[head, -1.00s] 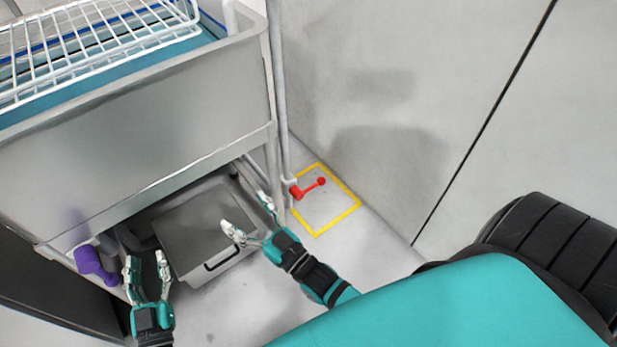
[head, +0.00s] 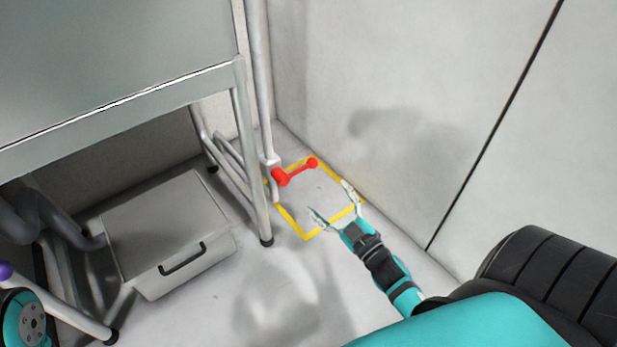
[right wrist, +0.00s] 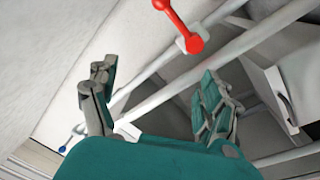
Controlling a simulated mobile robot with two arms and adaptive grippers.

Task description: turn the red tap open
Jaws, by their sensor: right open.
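The red tap (head: 297,171) sits low on a vertical pipe beside the sink frame, above a yellow square marked on the floor. Its lever points right and slightly up toward the wall in the head view. In the right wrist view the red tap (right wrist: 181,27) is at the top, ahead of the fingers. My right gripper (head: 333,202) is open and empty, apart from the tap, a little nearer and to its right. Its two spread fingers also show in the right wrist view (right wrist: 155,100). My left gripper is not visible; only a teal part of my left arm shows at the lower left.
The metal sink (head: 120,70) and its legs stand left of the tap. A grey box with a black handle (head: 172,277) lies under it. A wall rises close behind the tap on the right. The floor in front is clear. A purple thing (head: 5,271) shows at the left edge.

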